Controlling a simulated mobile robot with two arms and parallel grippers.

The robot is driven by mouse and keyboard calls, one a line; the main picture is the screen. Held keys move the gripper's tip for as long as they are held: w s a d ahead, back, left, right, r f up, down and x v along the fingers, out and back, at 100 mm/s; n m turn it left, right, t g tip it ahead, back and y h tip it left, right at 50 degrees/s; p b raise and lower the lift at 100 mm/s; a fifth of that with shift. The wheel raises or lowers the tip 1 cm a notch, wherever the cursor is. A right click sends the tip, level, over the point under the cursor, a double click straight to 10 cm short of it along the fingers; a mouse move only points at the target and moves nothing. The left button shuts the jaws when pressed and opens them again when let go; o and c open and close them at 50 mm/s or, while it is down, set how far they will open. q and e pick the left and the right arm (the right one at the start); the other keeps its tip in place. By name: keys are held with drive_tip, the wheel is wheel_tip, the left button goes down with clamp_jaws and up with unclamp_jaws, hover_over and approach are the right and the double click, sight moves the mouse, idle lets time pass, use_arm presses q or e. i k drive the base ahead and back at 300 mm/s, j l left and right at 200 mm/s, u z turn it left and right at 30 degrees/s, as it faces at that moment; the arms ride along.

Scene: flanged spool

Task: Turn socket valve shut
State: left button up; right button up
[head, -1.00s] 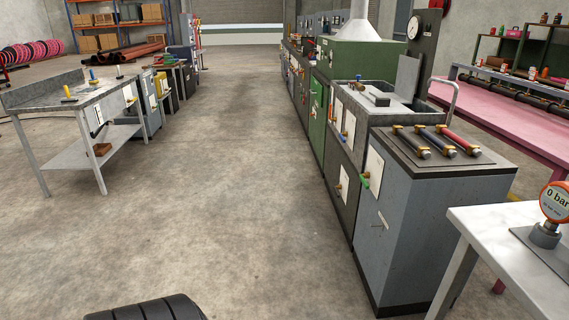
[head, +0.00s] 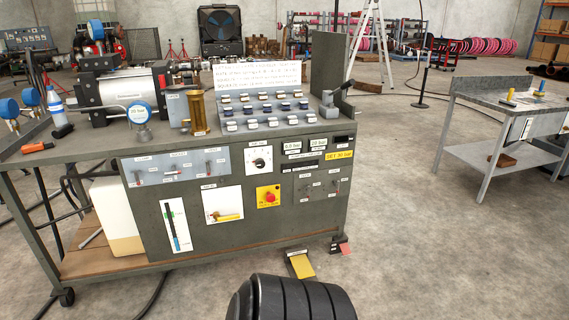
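A grey test bench (head: 320,215) with a control panel stands ahead. A white plate (head: 211,197) low on its front carries a yellow lever (head: 226,217) lying about level. Above and right of it is a dark round knob (head: 259,162) on another white plate. A red button (head: 269,198) sits on a yellow plate beside it. Neither gripper is in view.
A gauge (head: 139,113), a brass cylinder (head: 197,112) and a silver cylinder (head: 130,93) stand on the bench. A yellow pedal (head: 301,265) lies on the floor at its foot. A metal table (head: 470,153) stands right, with open floor between.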

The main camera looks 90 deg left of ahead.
sight(173, 172)
drive_tip(key=u, duration=3.55)
